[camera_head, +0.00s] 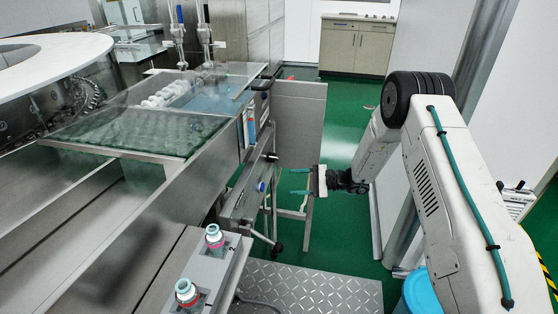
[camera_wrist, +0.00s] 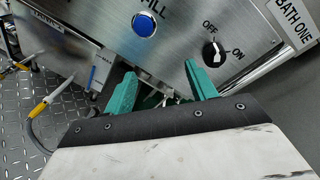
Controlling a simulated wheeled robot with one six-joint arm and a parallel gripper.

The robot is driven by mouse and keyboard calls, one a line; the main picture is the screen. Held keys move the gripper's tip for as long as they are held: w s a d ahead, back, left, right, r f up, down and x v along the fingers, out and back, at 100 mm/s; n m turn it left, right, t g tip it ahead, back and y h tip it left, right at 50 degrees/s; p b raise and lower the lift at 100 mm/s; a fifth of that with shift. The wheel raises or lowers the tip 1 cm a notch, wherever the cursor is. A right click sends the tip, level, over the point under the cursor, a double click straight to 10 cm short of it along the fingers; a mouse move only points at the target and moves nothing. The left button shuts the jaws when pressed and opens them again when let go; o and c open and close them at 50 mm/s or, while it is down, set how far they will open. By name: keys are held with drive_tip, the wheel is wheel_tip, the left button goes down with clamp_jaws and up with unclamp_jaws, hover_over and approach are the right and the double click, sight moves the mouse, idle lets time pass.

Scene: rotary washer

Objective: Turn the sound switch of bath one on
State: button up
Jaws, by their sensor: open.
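The switch of bath one is a black rotary knob (camera_wrist: 214,52) on a steel panel (camera_wrist: 180,45) in the wrist view, between the printed words OFF and ON. A white pointer mark shows on it, but its exact setting is hard to tell. A label (camera_wrist: 297,22) reading BATH ONE is at the upper right. The word "sound" is not visible. My gripper (camera_wrist: 160,82) has two green fingers spread apart with nothing between them, below and left of the knob. In the head view my gripper (camera_head: 300,182) is right of the washer's front panel, apart from it.
A blue button (camera_wrist: 144,25) sits left of the knob, under a label ending in "ILL". A blue bucket (camera_head: 416,292) is below my arm. Green floor (camera_head: 345,225) is open beyond.

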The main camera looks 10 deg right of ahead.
sight(274, 158)
drive_tip(key=w+d+r+t, duration=0.2)
drive_tip(key=w+r+t, duration=0.15)
drive_tip(key=w, duration=0.35)
drive_tip(key=x, duration=0.7)
drive_tip(key=shift+a+m, duration=0.3)
drive_tip(key=shift+a, duration=0.2)
drive_tip(key=shift+s+t, duration=0.1)
drive_tip(key=shift+t, duration=0.15)
drive_tip(key=c, duration=1)
